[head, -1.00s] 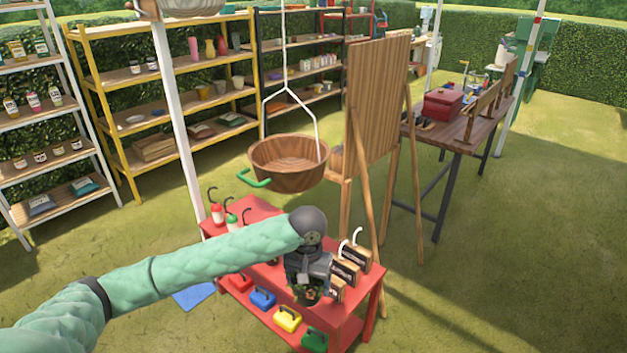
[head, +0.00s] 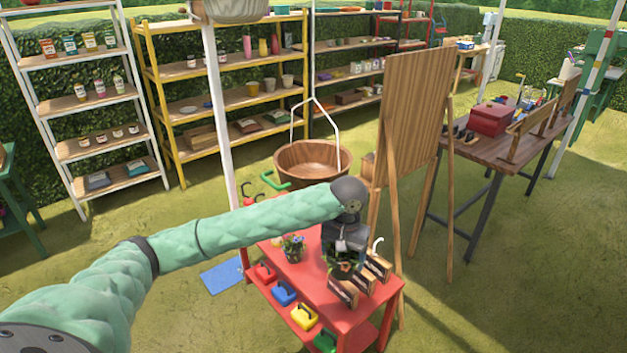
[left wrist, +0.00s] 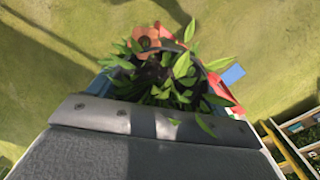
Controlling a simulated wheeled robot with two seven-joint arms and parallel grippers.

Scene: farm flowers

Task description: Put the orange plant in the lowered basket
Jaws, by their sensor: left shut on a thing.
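My left gripper (head: 346,255) is shut on a leafy plant with orange-red flowers, the orange plant (head: 344,268), above or at the red table (head: 310,285); I cannot tell whether its pot touches the tabletop. In the left wrist view the orange plant (left wrist: 165,75) shows as green leaves and an orange bloom between the jaws. My right gripper is not in view.
A potted plant with bluish flowers (head: 293,248) stands on the red table. Small dark-sided boxes (head: 362,278) stand close by the held plant. A wooden board on legs (head: 412,110) rises right of the basket. A white post (head: 220,110) stands left of it.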

